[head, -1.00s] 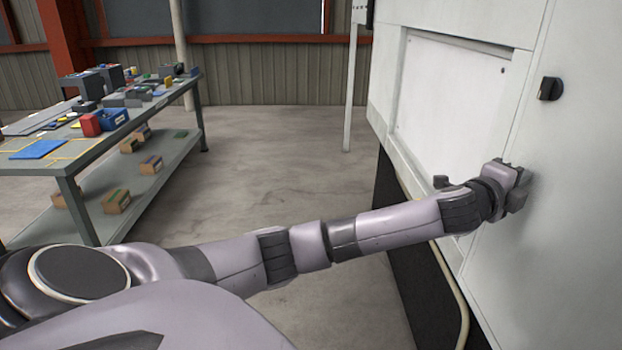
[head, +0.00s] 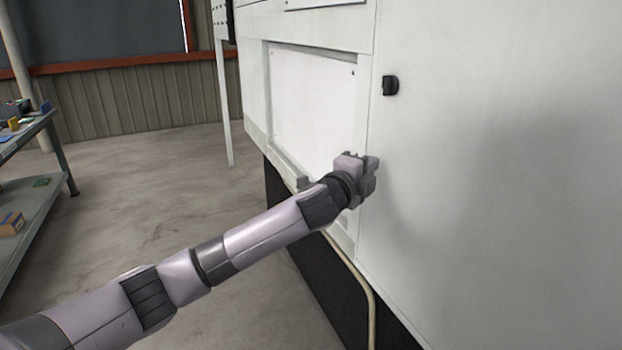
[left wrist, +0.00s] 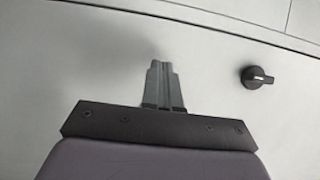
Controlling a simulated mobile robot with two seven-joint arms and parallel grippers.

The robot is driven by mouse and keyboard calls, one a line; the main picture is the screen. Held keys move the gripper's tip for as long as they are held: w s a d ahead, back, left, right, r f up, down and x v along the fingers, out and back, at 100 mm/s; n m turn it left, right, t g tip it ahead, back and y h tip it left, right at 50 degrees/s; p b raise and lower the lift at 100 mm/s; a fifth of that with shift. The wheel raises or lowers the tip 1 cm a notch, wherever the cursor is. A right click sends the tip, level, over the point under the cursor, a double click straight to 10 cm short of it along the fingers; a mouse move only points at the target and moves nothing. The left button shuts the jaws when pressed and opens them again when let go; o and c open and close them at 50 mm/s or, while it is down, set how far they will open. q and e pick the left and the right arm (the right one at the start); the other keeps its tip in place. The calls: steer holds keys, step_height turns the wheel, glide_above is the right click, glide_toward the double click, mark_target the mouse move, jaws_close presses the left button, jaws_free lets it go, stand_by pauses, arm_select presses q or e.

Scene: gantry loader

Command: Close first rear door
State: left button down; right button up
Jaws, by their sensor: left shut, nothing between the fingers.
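The rear door (head: 480,150) is a large pale grey panel filling the right of the head view, with a black knob (head: 390,85) near its left edge. It lies about flush with the white machine frame beside it, a thin seam between them. My left gripper (head: 370,175) is at the door's left edge, below the knob, shut and empty. In the left wrist view the shut fingers (left wrist: 162,85) point at the pale door surface, with the knob (left wrist: 257,77) to their right. I cannot tell if the fingertips touch the door. My right gripper is not in view.
A recessed white panel (head: 315,105) is left of the door. A beige hose (head: 360,285) runs along the machine's dark base. A workbench (head: 55,150) with parts stands at the far left. A white post (head: 224,100) stands behind. The concrete floor between is clear.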

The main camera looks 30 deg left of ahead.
arm_select(q)
steer(key=s+a+b, duration=0.1)
steer(key=s+a, duration=0.5)
steer(key=s, duration=0.2)
steer(key=shift+s+a+f, duration=0.2)
steer(key=shift+s+a, duration=0.1)
steer(key=shift+s, duration=0.1)
steer(key=s+d+f+n+g+h, duration=0.1)
steer(key=s+d+f+n, duration=0.2)
steer(key=f, duration=0.4)
steer(key=s+d+f+n+g, duration=0.2)
steer(key=s+f, duration=0.2)
steer(key=f, duration=0.4)
steer(key=s+d+f+n+g+h, duration=0.1)
steer(key=s+d+f+n, duration=0.2)
steer(key=f, duration=0.4)
steer(key=s+f+n+g, duration=0.1)
steer(key=s+f+n, duration=0.3)
steer(key=s+f, duration=0.3)
steer(key=s+f+n+g+y, duration=0.1)
steer(key=s+f+n, duration=0.4)
steer(key=s, duration=0.9)
step_height(320, 180, down, 4)
steer(key=shift+r+g+y, duration=0.2)
steer(key=shift+g+y, duration=0.1)
steer(key=shift+g, duration=0.5)
steer(key=c, duration=1.8)
jaws_free()
steer(key=shift+d, duration=0.1)
